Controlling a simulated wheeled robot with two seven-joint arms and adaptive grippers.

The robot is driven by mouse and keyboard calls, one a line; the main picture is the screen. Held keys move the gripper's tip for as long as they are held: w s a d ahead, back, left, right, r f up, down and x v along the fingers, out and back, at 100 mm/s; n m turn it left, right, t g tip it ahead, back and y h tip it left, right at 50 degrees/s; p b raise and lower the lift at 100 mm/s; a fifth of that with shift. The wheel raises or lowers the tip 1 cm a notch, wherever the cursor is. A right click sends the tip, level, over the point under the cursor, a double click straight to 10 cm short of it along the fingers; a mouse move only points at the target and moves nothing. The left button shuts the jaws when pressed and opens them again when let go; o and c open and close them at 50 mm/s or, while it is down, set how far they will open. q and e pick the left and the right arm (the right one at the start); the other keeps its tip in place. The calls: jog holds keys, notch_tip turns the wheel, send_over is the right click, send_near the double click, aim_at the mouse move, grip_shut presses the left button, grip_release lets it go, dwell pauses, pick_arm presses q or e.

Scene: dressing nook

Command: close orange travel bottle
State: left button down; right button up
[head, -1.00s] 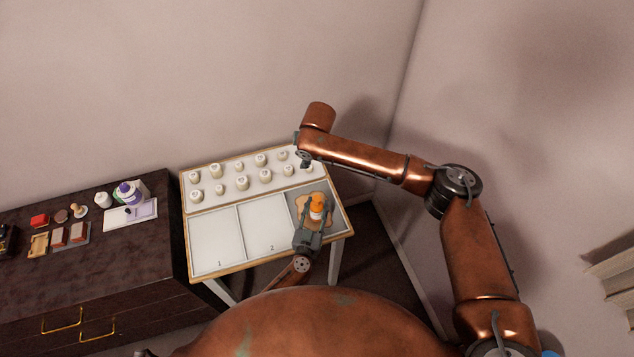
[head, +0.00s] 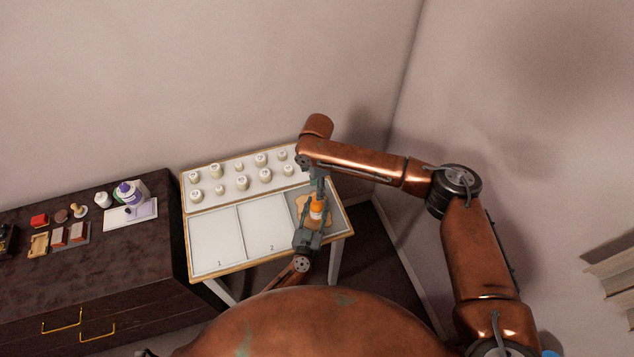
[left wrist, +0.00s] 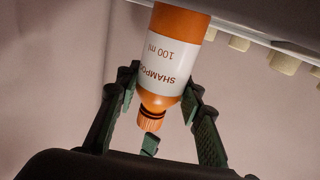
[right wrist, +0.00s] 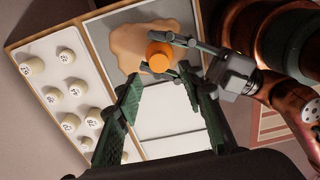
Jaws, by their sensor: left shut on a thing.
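The orange travel bottle (head: 316,210) with a white label stands at the right side of the tray table. My left gripper (head: 314,218) is shut on its body from the front. In the left wrist view the bottle (left wrist: 166,58) appears upside down, its label reading SHAMPOO 100 ml. Its ribbed orange cap (left wrist: 150,122) is at the neck, with dark rings between cap and shoulder. My right gripper (head: 318,186) is above and just behind the bottle. In the right wrist view it (right wrist: 159,82) is open and empty, with the orange top (right wrist: 158,58) beyond its fingertips, apart from them.
A tan patch (head: 302,206) lies beneath the bottle on a grey panel. Several numbered white pots (head: 242,183) stand along the table's back. White panels 1 (head: 218,240) and 2 (head: 264,222) are clear. A dark dresser (head: 80,270) with small items stands left.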

jog(key=shift+f, duration=3.1)
jog(key=shift+c, duration=0.2)
grip_shut()
jog(key=m, duration=0.4)
jog(key=shift+s+a+f, duration=0.1)
jog(key=shift+o, duration=0.9)
grip_release()
notch_tip(320, 180, up, 12)
pick_arm(q)
jog(key=c, duration=1.2)
grip_release()
jog(key=shift+c, duration=0.2)
